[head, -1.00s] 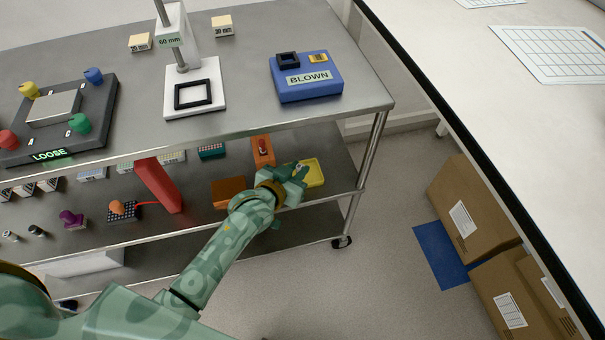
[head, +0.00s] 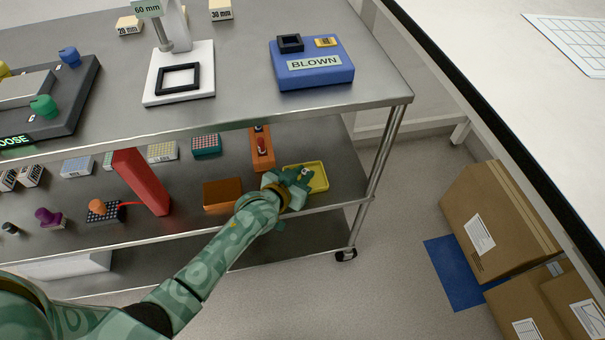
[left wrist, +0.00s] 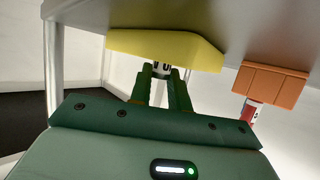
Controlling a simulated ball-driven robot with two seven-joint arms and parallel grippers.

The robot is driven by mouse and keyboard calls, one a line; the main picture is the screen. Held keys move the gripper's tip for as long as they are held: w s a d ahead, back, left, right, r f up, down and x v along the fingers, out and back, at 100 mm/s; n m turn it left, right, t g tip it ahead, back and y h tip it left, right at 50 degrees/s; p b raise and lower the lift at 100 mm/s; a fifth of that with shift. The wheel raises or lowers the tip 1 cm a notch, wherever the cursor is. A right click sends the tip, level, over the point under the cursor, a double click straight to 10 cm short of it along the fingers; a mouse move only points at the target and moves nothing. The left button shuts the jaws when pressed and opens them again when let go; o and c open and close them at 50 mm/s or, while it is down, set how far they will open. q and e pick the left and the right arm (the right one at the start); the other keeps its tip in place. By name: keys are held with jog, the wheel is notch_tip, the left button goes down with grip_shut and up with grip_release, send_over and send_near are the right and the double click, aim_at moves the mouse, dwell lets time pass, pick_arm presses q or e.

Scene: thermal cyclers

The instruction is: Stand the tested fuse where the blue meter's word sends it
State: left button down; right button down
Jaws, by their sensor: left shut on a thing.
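The blue meter (head: 312,72) stands on the cart's top and its label reads BLOWN. Its dark square socket (head: 290,43) shows no fuse. My left gripper (head: 304,174) is at the yellow tray (head: 322,180) on the shelf below. In the left wrist view my left gripper (left wrist: 163,76) is shut on a small pale fuse with dark marks (left wrist: 161,65), right at the yellow tray (left wrist: 165,45). The fingers hide most of the fuse, and I cannot tell whether it touches the tray. My right gripper is not in view.
An orange holder with a red piece (head: 262,152) stands behind the tray, and a brown-orange block (head: 222,194) is left of it. A red upright block (head: 142,182) and several small racks fill the shelf's left. The top shelf's edge (head: 230,118) overhangs. Cardboard boxes (head: 490,220) stand right.

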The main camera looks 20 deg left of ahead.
pick_arm(q)
jog(key=c, duration=1.3)
grip_release()
jog(key=shift+f, duration=0.15)
jog(key=shift+s+r, duration=0.1)
jog(key=shift+r, duration=0.2)
jog(key=p+v, duration=0.6)
jog(key=v, duration=0.5)
jog(key=shift+r, duration=0.2)
jog(key=shift+s+a, duration=0.1)
jog(key=shift+s, duration=0.2)
jog(key=shift+s+f, duration=0.1)
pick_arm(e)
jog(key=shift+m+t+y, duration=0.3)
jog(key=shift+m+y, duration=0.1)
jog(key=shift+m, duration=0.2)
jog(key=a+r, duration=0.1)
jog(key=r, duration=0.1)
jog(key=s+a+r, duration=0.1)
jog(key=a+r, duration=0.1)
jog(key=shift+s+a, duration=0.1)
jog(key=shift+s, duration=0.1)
